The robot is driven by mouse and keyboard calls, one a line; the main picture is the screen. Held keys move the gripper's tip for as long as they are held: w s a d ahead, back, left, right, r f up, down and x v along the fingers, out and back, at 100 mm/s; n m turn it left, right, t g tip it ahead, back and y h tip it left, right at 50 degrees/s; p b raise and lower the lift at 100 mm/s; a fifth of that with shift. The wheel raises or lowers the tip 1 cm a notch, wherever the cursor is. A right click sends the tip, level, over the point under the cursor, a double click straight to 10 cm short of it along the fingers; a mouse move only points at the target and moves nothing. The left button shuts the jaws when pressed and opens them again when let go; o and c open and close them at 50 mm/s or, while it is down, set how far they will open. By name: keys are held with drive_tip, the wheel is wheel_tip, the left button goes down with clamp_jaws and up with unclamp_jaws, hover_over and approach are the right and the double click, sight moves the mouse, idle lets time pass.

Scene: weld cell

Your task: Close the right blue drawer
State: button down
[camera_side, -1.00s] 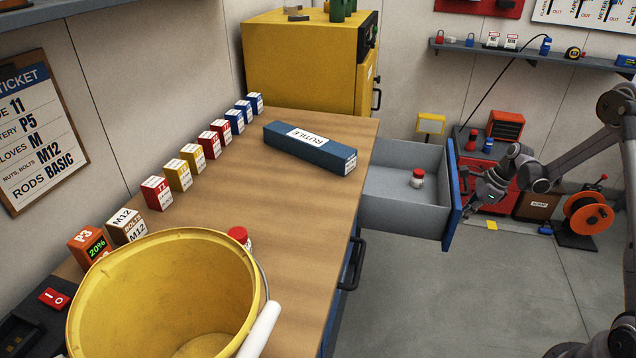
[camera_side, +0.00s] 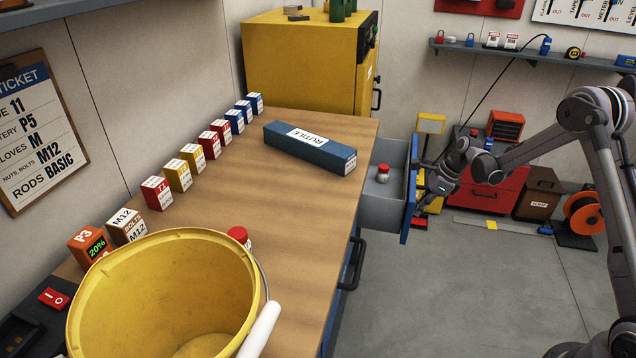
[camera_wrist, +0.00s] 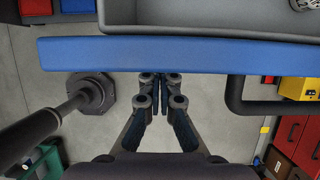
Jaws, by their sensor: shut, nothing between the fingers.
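The right blue drawer (camera_side: 409,190) is partly open at the far end of the workbench. Its grey inside shows, and a small white jar with a red lid (camera_side: 383,173) stands in it. My gripper (camera_side: 428,192) is at the outer side of the blue front, seemingly against it. In the wrist view the shut fingers (camera_wrist: 160,80) meet the lower edge of the blue drawer front (camera_wrist: 200,54). The dark drawer handle (camera_wrist: 240,95) is to the right of the fingers. Whether the fingertips touch the front is hard to tell.
The wooden workbench (camera_side: 290,215) carries a blue RUTILE box (camera_side: 310,150), a row of small boxes and a yellow bucket (camera_side: 165,290). A yellow cabinet (camera_side: 300,65) stands behind. A red cabinet (camera_side: 495,190) is at the back right.

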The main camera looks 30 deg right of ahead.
sight(413, 187)
drive_tip(key=w+a, duration=0.7)
drive_tip(key=shift+w+a, duration=0.25)
drive_tip(key=s+d, duration=0.3)
drive_tip(key=shift+s+d+r, duration=0.1)
drive_tip(key=shift+r, duration=0.05)
drive_tip(key=v, duration=0.9)
drive_tip(key=shift+r, duration=0.2)
wheel_tip(413, 187, down, 3)
drive_tip(key=s+d+t+y, duration=0.3)
drive_tip(key=x, duration=0.9)
drive_tip(key=shift+w+a, duration=1.75)
drive_tip(key=shift+w, duration=0.05)
